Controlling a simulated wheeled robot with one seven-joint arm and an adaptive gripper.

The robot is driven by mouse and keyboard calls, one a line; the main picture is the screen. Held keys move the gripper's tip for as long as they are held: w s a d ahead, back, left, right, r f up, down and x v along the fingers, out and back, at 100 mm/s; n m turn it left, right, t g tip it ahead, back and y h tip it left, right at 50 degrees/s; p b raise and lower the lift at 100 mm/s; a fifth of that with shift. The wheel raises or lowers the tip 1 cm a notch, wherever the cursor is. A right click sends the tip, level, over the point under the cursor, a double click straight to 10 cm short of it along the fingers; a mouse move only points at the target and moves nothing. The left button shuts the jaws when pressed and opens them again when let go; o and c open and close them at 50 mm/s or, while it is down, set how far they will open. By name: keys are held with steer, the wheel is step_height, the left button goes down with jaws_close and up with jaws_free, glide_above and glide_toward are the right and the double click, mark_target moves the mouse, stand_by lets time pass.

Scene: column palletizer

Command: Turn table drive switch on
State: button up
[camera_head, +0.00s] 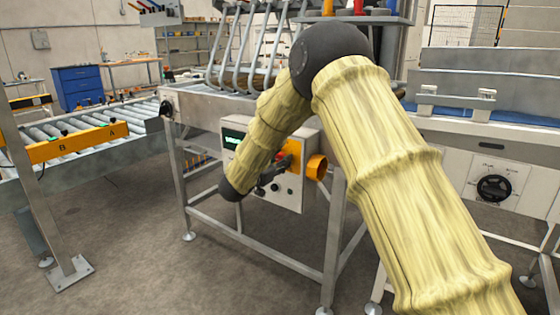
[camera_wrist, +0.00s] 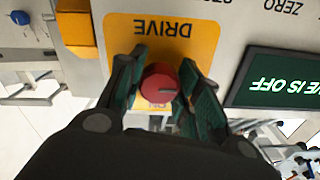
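The drive switch is a round red knob (camera_wrist: 160,83) on a yellow plate (camera_wrist: 185,35) lettered DRIVE, which appears upside down in the wrist view. A short dark mark on the knob lies roughly level in that view. My gripper (camera_wrist: 162,72) is at the knob, with one dark green finger on each side. The fingers are very close to its sides; whether they press on it I cannot tell. In the head view the yellow plate (camera_head: 294,155) shows on the control box, partly behind my gripper (camera_head: 282,163).
An orange-yellow part (camera_wrist: 75,28) sticks out on the plate's other side. The control box (camera_head: 288,192) hangs on a metal frame. A roller conveyor (camera_head: 85,130) stands at left.

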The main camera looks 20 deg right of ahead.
steer(key=shift+m, duration=0.3)
steer(key=m+b, duration=0.1)
steer(key=m, duration=0.2)
steer(key=shift+f+m, duration=0.1)
steer(key=shift+m, duration=0.2)
steer(key=m+b, duration=0.1)
steer(key=m, duration=0.3)
steer(key=shift+b, duration=0.4)
steer(key=m+b, duration=0.3)
steer(key=m, duration=0.2)
steer(key=shift+f+m, duration=0.1)
steer(key=shift+m, duration=0.3)
steer(key=shift+m+b, duration=1.5)
steer(key=shift+m, duration=0.4)
steer(key=o, duration=1)
steer(key=shift+r, duration=0.2)
steer(key=shift+o, duration=0.2)
steer(key=shift+a+r, duration=0.1)
steer(key=shift+a, duration=0.05)
